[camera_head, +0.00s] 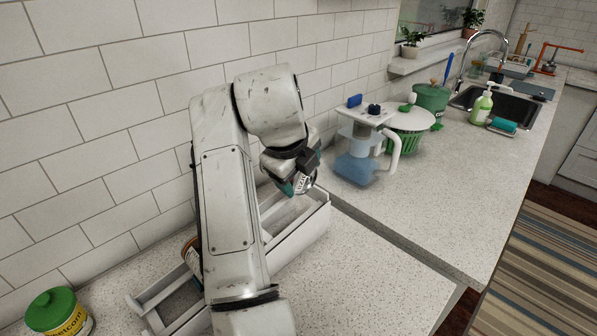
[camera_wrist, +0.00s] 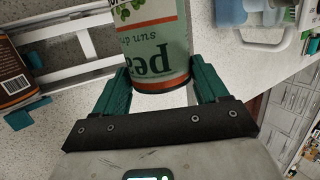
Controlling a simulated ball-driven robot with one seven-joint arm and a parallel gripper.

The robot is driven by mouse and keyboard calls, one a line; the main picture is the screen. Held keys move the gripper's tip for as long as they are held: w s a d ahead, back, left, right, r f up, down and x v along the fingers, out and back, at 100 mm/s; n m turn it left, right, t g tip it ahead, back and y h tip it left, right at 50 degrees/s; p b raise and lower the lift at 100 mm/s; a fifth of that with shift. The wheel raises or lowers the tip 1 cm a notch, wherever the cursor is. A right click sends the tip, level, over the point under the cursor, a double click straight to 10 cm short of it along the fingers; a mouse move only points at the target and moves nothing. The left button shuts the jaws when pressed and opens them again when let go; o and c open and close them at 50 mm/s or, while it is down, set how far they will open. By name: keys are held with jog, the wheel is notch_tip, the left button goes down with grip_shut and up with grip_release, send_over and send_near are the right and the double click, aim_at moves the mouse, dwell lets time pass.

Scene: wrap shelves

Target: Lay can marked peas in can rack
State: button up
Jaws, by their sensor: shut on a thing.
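The peas can (camera_wrist: 158,55) has a pale green label with dark lettering and an orange-brown band near its end. My gripper (camera_wrist: 160,85) is shut on it, with teal fingers on both sides. In the head view, my gripper (camera_head: 298,186) and part of the can (camera_head: 303,184) are above the far right end of the can rack; my arm hides much of both. The can rack (camera_head: 318,222) is a pale rail frame on the counter by the wall. It also shows in the wrist view (camera_wrist: 75,30), left of the can.
Another can with a brown label (camera_wrist: 12,75) lies in the rack. A sweetcorn can with a green lid (camera_head: 55,312) stands at front left. A blue and white appliance (camera_head: 362,150) stands beyond the rack's right end. The counter (camera_head: 385,270) at front right is clear.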

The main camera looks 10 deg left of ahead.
aim_at(302, 193)
jog(key=shift+w+d+f+b, duration=0.15)
jog(key=shift+f+b, duration=0.75)
jog(key=shift+f, duration=0.4)
jog(key=shift+w+d+f+b, duration=0.15)
jog(key=shift+f+b, duration=0.7)
jog(key=shift+f, duration=0.45)
jog(key=shift+w+f+b, duration=0.15)
jog(key=shift+f+b, duration=0.25)
jog(key=shift+f, duration=0.9)
jog(key=o, duration=1.3)
jog(key=shift+o, duration=0.2)
